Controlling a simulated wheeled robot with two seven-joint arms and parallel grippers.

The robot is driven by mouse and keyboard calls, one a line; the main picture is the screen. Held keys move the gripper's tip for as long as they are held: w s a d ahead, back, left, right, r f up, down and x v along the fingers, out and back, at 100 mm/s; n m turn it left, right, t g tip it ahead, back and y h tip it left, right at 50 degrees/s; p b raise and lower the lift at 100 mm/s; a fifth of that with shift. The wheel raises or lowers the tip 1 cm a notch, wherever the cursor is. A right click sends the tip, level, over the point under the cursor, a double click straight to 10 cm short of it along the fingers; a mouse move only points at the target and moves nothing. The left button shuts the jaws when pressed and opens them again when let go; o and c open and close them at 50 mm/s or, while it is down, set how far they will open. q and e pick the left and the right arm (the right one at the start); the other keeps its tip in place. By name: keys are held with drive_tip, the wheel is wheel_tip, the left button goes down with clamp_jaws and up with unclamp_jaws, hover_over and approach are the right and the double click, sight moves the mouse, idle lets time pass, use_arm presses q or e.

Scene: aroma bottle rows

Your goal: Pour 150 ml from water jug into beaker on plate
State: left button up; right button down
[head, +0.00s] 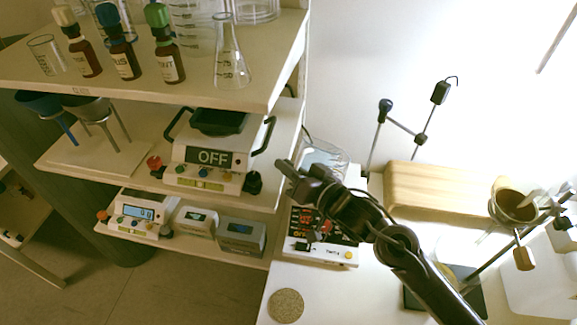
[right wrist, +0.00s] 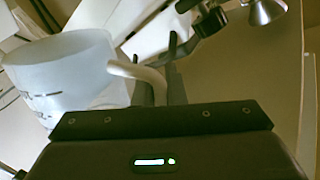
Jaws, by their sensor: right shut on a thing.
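The clear water jug (head: 325,155) shows behind my right gripper in the head view, partly covered by it. In the right wrist view the jug (right wrist: 65,78) is a pale, translucent vessel with dark marks, and its white handle (right wrist: 145,75) reaches between the fingers. My right gripper (head: 284,178) is shut on the jug handle; its fingers (right wrist: 172,75) show in the wrist view. A device with red display digits (head: 320,248) stands below the gripper, partly hidden by my arm. I cannot make out a beaker on it. The water level is not clear. My left gripper is not in view.
Shelves on the left hold dropper bottles (head: 167,60), a conical flask (head: 230,68), a device marked OFF (head: 208,160) and smaller boxes. A wooden block (head: 430,190) and a clamp stand (head: 490,262) are at right. A round cork mat (head: 286,305) lies on the white bench.

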drive_tip(key=shift+w+d+f+b, duration=0.15)
drive_tip(key=shift+f+b, duration=0.15)
drive_tip(key=shift+f, duration=0.15)
drive_tip(key=shift+w+d+f+b, duration=0.1)
drive_tip(key=shift+f+b, duration=0.15)
drive_tip(key=shift+f, duration=0.15)
idle(0.5)
drive_tip(key=shift+w+d+r+m, duration=0.1)
drive_tip(key=shift+r+m, duration=0.05)
drive_tip(key=shift+m, duration=0.35)
drive_tip(key=shift+w+d+r+m+p, duration=0.2)
drive_tip(key=shift+w+d+m+p, duration=0.1)
drive_tip(key=shift+m+p, duration=0.25)
drive_tip(key=shift+r+p, duration=0.45)
drive_tip(key=shift+r, duration=0.05)
drive_tip(key=shift+f+b, duration=0.4)
drive_tip(key=shift+f, duration=0.2)
drive_tip(key=shift+w+d+r+p, duration=0.1)
drive_tip(key=shift+r+p, duration=1.1)
drive_tip(key=shift+p, duration=1.05)
idle(2.2)
